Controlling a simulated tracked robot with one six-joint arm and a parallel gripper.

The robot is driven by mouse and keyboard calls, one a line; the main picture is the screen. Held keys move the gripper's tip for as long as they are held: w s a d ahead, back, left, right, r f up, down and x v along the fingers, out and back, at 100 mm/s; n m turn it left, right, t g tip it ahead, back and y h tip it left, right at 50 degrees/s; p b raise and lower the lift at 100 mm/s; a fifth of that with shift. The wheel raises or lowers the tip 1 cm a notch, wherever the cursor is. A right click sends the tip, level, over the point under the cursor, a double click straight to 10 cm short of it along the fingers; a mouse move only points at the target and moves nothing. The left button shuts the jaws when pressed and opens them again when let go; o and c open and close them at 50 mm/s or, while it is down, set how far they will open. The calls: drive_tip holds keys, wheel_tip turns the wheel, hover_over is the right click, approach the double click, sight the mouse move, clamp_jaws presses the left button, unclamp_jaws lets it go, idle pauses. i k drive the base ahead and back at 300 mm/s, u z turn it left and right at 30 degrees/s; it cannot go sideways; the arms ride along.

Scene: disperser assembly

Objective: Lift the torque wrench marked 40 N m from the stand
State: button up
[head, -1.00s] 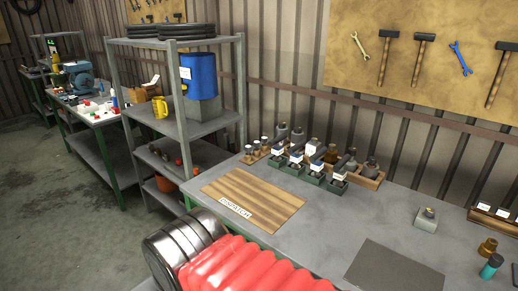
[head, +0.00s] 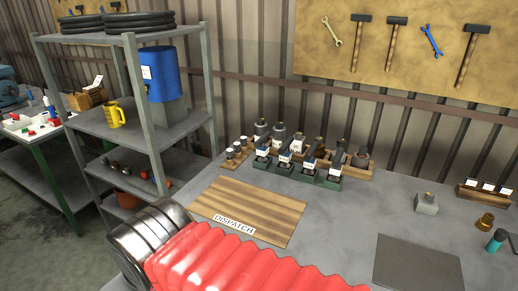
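A row of dark green stands (head: 307,173) sits on the grey bench, near the back in the middle of the head view. Several dark tools with white tags stand upright in it, apparently the torque wrenches (head: 310,153). The tags are too small to read, so I cannot tell which one is marked 40 N m. My gripper is not in view. A red ribbed sleeve and dark rings, part of my arm, cross the bottom of the view in front of the bench.
A wooden DISPATCH board (head: 250,210) lies in front of the stands. Wooden racks with metal pieces (head: 361,160) stand close behind them. A dark mat (head: 418,262) and a small grey block (head: 427,204) are to the right. A metal shelf (head: 135,75) rises at left.

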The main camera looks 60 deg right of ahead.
sight(262, 151)
drive_tip(key=z, duration=0.5)
drive_tip(key=i, duration=1.05)
drive_tip(key=z, duration=0.55)
